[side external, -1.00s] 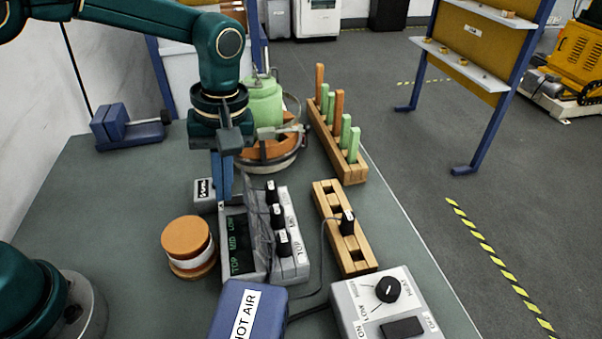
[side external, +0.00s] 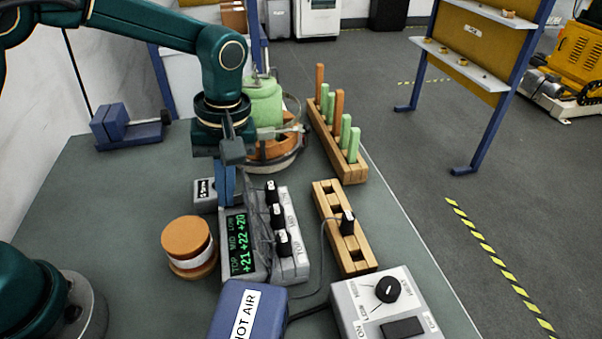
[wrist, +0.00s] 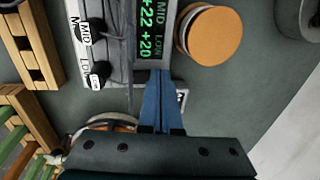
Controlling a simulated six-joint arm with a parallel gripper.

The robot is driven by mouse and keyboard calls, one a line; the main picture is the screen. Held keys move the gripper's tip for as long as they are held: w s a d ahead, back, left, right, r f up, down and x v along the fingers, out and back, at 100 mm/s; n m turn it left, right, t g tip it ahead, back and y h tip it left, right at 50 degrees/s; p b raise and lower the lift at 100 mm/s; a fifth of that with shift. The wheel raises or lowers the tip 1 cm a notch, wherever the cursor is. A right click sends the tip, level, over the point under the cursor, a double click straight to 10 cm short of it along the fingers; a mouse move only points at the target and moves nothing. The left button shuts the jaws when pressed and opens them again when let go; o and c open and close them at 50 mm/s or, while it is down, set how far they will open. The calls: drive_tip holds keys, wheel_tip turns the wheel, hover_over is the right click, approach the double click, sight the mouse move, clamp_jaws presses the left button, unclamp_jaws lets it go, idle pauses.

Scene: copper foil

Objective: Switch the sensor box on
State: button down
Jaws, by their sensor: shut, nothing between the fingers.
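The grey sensor box (side external: 232,272) stands on the bench with its display (side external: 240,243) lit in green. It reads TOP +21, MID +22, LOW +20. Several black-capped probes (side external: 277,215) stand in its right side, with grey cables. The display also shows in the wrist view (wrist: 153,32), partly cut off at the top. A small grey block with a label (side external: 204,190) sits at the box's far end. My gripper (side external: 226,200) points down at the far end of the sensor box. Its blue fingers (wrist: 162,82) are shut and empty, and they hide what lies under their tips.
An orange-topped round container (side external: 187,238) stands left of the box. A blue HOT AIR unit (side external: 248,310) and a grey control box with a knob (side external: 385,305) are in front. A wooden rack (side external: 345,235) is at right, and a green vessel (side external: 264,103) stands behind.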

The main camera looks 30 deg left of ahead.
drive_tip(key=shift+w+d+r, duration=0.2)
drive_tip(key=shift+w+d, duration=0.15)
drive_tip(key=shift+d, duration=0.05)
drive_tip(key=shift+r, duration=0.1)
wheel_tip(320, 180, up, 14)
drive_tip(key=s+a, duration=0.1)
drive_tip(key=shift+s+a, duration=0.2)
idle(0.3)
